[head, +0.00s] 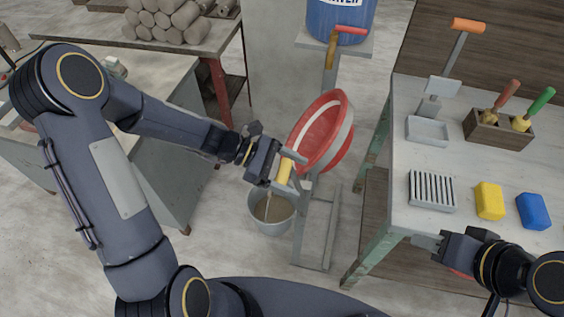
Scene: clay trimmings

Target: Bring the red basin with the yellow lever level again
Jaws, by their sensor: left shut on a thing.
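The red basin (322,135) hangs in a grey metal stand (319,235) in the middle of the head view. It is tilted, with its open side facing down and to the left. The yellow lever (284,171) sits at the basin's near left side. My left gripper (276,167) is shut on the yellow lever. A grey bucket (272,213) stands on the floor below, and a thin stream seems to run down into it. My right gripper (443,247) is at the right table's near edge, away from the basin; its fingers are too small to judge.
The right table (400,155) holds a yellow sponge (489,201), a blue sponge (533,211), a slatted rack (432,191), a tool block (498,129) and an orange-handled lever (468,25). A blue barrel (340,20) stands behind the basin. Clay rolls (166,20) lie on the back table.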

